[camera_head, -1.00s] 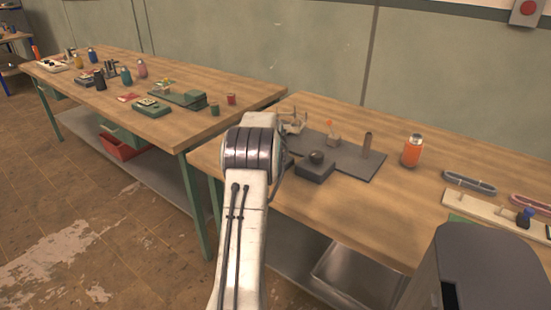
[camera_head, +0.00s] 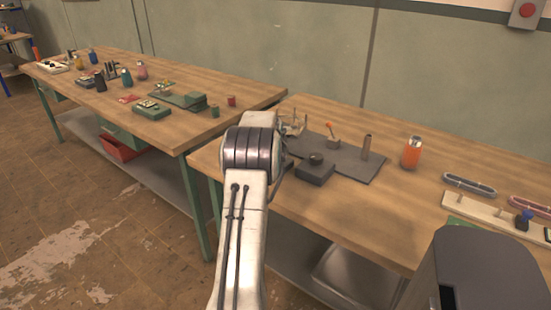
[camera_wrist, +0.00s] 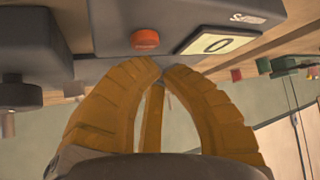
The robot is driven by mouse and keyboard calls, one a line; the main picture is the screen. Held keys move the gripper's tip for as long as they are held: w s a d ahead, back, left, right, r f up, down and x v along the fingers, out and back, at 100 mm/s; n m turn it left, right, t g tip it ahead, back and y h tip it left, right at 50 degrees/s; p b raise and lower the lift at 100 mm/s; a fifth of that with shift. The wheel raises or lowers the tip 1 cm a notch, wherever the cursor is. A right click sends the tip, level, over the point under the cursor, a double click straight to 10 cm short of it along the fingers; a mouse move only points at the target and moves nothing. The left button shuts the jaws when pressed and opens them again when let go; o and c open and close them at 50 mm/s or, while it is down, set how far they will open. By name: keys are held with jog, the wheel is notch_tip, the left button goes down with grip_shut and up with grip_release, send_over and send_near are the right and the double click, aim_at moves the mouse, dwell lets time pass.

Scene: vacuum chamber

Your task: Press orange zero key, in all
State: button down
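In the wrist view, the round orange key (camera_wrist: 145,39) sits on the face of a dark grey instrument (camera_wrist: 110,25). In the head view, my arm stands in front of the near table, and I cannot make out the key or the display there.
A grey block with a dark knob (camera_head: 316,159) and an orange-tipped lever (camera_head: 332,133) stand on a dark plate (camera_head: 350,165). An orange bottle (camera_head: 411,152) stands to their right. A second table (camera_head: 235,97) with small objects is at left.

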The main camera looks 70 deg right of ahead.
jog(key=shift+r, duration=0.15)
jog(key=shift+r+p, duration=1.75)
jog(key=shift+r, duration=0.7)
